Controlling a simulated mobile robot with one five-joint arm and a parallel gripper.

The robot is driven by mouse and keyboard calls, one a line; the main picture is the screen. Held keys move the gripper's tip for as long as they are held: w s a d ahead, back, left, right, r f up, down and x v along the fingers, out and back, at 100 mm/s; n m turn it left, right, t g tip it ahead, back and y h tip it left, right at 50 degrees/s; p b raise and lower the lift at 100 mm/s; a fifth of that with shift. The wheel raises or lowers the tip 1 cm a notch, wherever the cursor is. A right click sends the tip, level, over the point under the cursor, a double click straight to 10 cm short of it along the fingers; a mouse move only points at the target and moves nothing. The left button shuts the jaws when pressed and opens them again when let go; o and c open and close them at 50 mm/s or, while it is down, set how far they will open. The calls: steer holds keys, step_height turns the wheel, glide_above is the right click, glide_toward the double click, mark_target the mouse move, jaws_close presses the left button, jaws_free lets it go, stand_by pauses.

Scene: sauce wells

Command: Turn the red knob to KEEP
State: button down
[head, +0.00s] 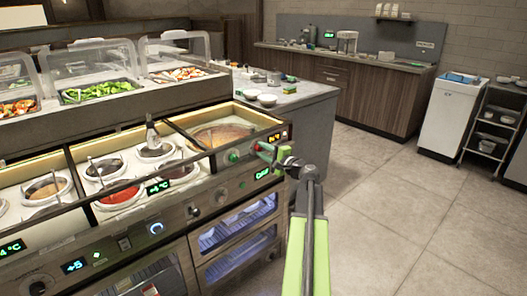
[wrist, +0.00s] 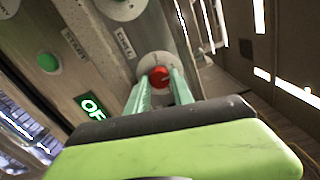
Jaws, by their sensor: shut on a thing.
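The red knob (wrist: 159,77) sits on a pale round dial plate on the metal panel in the wrist view. The two light green fingers of my gripper (wrist: 160,88) are shut on the knob, one on each side. A dark mark shows on the knob's face, but its exact setting is unclear. A small label (wrist: 123,42) stands beside the dial; its word is too blurred to read surely, and I cannot make out KEEP. In the head view my gripper (head: 266,151) reaches the right end of the counter's front panel, where the knob is hardly visible.
In the head view, sauce wells (head: 119,195) and glass-covered food trays (head: 100,92) lie left of my gripper. The tiled floor (head: 400,210) to the right is clear.

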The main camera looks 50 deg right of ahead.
stand_by(0.3)
steer(key=c, duration=1.1)
jaws_free()
steer(key=s+a, duration=0.1)
steer(key=s, duration=1.6)
steer(key=shift+s+a, duration=0.15)
steer(key=shift+s, duration=0.1)
